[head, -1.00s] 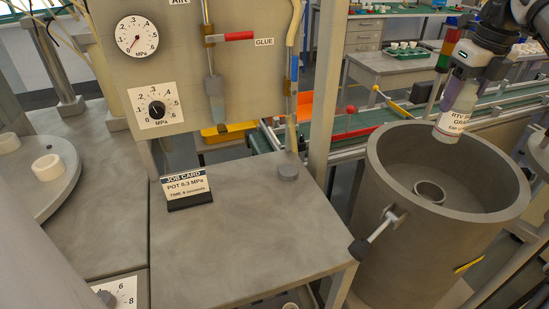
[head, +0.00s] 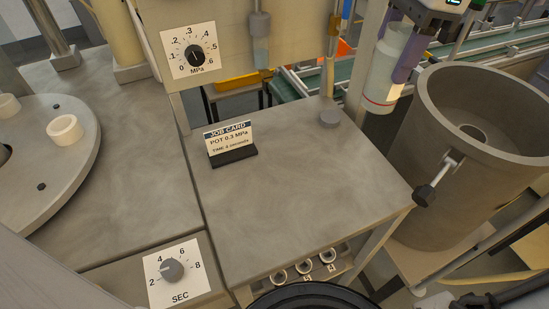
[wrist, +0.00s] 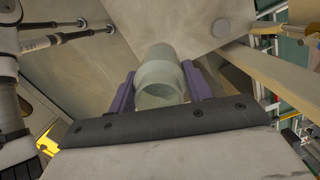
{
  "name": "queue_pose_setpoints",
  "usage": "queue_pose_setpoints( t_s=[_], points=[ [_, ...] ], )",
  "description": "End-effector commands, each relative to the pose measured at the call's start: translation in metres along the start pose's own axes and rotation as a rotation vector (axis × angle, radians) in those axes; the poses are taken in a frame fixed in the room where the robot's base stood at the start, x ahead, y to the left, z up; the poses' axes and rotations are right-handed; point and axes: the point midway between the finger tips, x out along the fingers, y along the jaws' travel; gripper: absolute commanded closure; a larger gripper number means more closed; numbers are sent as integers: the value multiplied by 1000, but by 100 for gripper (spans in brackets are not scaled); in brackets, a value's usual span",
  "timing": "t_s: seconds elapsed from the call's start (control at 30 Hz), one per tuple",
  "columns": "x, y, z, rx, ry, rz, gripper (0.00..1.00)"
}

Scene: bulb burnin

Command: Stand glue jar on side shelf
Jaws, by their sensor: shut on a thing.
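The glue jar (head: 384,78), a pale bottle with a red line near its base, hangs roughly upright in my gripper (head: 404,60). The purple fingers are shut on it; in the wrist view the greenish, see-through jar (wrist: 160,78) sits between both fingers (wrist: 162,90). A flat grey shelf top (head: 290,205), which I take to be the side shelf, lies left of and below the jar. The jar is apart from it, beyond its back right edge.
A large open grey pot (head: 445,160) with a side handle (head: 425,195) stands right. The shelf's middle and front are clear.

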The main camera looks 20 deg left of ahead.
Motion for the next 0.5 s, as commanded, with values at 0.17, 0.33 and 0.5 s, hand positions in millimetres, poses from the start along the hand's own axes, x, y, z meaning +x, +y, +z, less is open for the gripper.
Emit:
queue_pose_setpoints(
  t_s=[0.17,0.33,0.5],
  points=[
    [2,12,5,-65,3,12,81],
    [22,15,4,-79,4,18,81],
    [66,15,-2,-78,3,18,81]
  ],
)
